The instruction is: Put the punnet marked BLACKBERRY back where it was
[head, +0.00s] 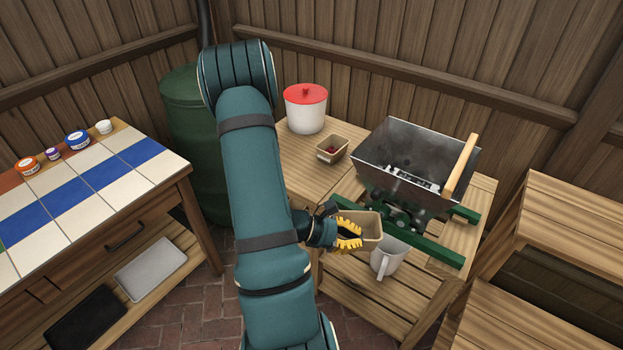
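My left gripper (349,236), with yellow fingers, is shut on the left side of a tan punnet (372,228). It holds this punnet at the front of the wooden stand, close to the green frame of the crusher. No berries show in the part of its inside that I see, and no marking on it can be read. A second tan punnet (339,144) with a few dark red berries stands on the wooden table behind. Its marking is too small to read. My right gripper is not in view.
A metal crusher hopper (401,152) with a wooden handle stands right of the punnets. A white jug (386,262) is just below the held punnet. A white pot with a red lid (305,110) stands at the back. A tiled bench (75,205) with small tubs is at left.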

